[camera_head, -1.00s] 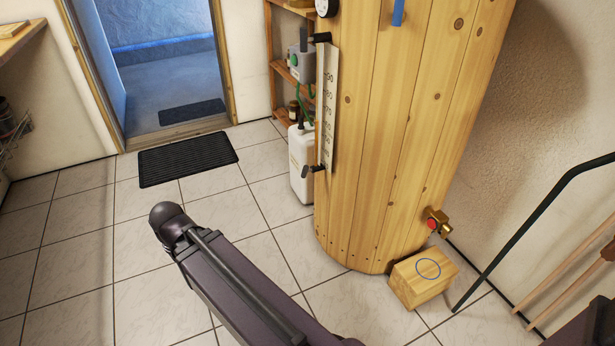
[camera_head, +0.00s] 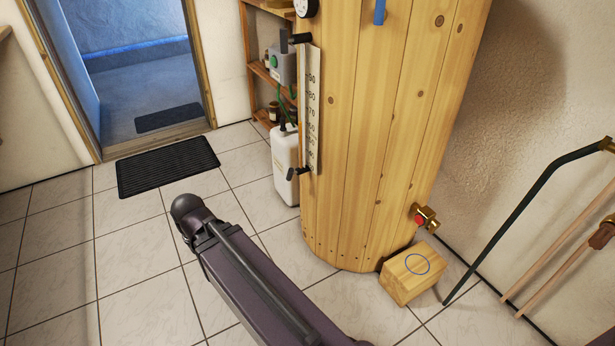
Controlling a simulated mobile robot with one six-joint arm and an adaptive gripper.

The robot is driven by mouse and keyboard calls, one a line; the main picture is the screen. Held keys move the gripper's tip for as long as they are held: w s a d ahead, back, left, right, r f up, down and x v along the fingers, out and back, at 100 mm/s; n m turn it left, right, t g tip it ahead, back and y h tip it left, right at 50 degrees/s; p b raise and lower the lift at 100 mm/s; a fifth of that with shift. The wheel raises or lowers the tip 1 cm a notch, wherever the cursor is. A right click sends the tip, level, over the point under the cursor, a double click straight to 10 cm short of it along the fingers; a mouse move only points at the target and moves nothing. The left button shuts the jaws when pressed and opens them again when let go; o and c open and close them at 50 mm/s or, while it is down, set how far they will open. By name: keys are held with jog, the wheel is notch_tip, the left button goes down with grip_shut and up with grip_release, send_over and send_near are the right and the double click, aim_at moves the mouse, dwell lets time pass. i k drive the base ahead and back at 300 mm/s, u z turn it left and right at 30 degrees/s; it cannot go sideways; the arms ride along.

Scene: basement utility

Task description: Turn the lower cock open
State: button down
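A tall wooden-clad tank (camera_head: 365,130) stands in the middle. On its left side is a pale sight gauge (camera_head: 313,110) with a printed scale. A dark upper cock (camera_head: 299,39) is at the gauge's top and a dark lower cock (camera_head: 298,173) at its bottom. The lower cock's handle appears to point left, roughly level, but it is small. A brass valve with a red part (camera_head: 424,218) sits low on the tank's right side. My arm's dark link crosses the bottom foreground, apart from the tank in the picture. My gripper is not in view.
A white canister (camera_head: 285,165) and a shelf (camera_head: 262,75) are behind the gauge. A black bent pipe (camera_head: 520,205) and wooden poles are at right. Tiled floor is clear at left, near a black mat (camera_head: 167,166).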

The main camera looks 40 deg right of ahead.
aim_at(291, 172)
jog(key=z, duration=0.35)
jog(key=k, duration=1.55)
jog(key=u, duration=0.35)
jog(key=i, duration=1)
